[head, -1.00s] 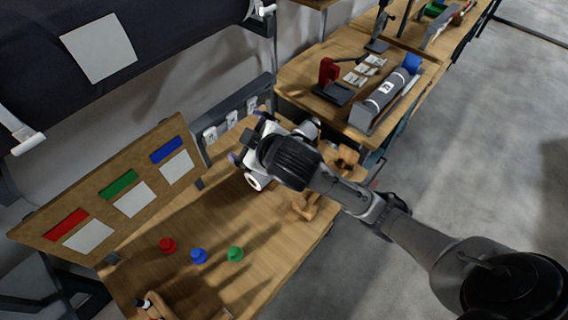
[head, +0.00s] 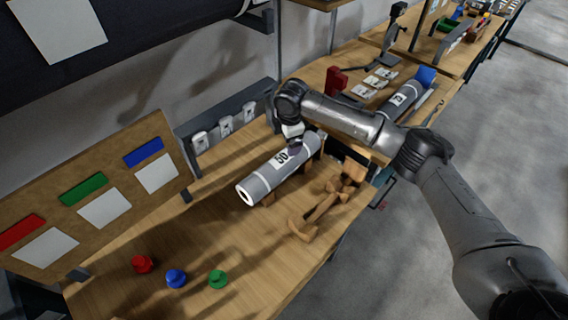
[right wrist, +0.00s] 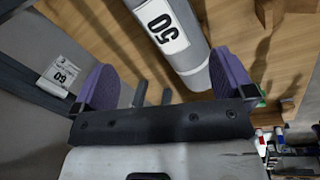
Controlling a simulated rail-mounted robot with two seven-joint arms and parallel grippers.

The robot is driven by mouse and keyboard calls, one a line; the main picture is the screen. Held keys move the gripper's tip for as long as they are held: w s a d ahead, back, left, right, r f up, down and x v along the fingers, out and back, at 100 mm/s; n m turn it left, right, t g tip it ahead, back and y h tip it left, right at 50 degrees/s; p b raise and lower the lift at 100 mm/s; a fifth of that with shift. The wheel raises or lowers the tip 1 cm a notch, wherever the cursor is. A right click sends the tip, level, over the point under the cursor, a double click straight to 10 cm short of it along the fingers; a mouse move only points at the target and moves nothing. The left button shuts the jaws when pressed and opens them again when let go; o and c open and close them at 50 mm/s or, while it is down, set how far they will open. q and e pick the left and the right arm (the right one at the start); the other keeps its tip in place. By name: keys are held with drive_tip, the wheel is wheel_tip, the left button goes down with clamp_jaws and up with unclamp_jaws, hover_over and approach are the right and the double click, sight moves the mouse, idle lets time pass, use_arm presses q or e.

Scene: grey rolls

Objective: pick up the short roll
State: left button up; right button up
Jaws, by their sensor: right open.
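A grey roll (head: 275,172) with a white label reading 50 lies on wooden supports on the near table. Its white-rimmed open end faces the front left. My right gripper (head: 296,143) is over the far part of this roll. In the right wrist view the purple fingers of my right gripper (right wrist: 165,80) are wide apart and empty. The labelled roll (right wrist: 172,35) shows beyond them, its end close to the right finger. I cannot tell whether they touch. A second grey labelled roll (head: 401,98) lies on the farther bench. My left gripper is not in view.
An empty wooden stand (head: 318,215) is right of the near roll. Red (head: 142,264), blue (head: 176,278) and green (head: 218,279) knobs stand at the front. A board (head: 95,200) with coloured strips and a rack with white tags (head: 225,126) line the back.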

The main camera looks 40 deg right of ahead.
sight(281, 160)
drive_tip(key=f+n, duration=0.1)
drive_tip(key=f, duration=0.1)
drive_tip(key=a+f+n, duration=0.1)
drive_tip(key=f+n, duration=0.1)
drive_tip(key=f, duration=0.1)
drive_tip(key=f+n+b, duration=0.1)
drive_tip(key=f, duration=0.2)
drive_tip(key=shift+w+a+n+y, duration=0.25)
drive_tip(key=shift+w+n+y, duration=0.05)
drive_tip(key=shift+w+a+f+b, duration=0.1)
drive_tip(key=shift+w+f+b, duration=0.1)
drive_tip(key=shift+f, duration=0.75)
drive_tip(key=shift+w+d+f+b, duration=0.1)
drive_tip(key=shift+f+b, duration=0.1)
drive_tip(key=shift+f, duration=0.8)
drive_tip(key=shift+w+a+f+b, duration=0.1)
drive_tip(key=shift+f+b, duration=0.1)
drive_tip(key=shift+f, duration=0.75)
drive_tip(key=shift+c, duration=0.5)
drive_tip(key=c, duration=0.8)
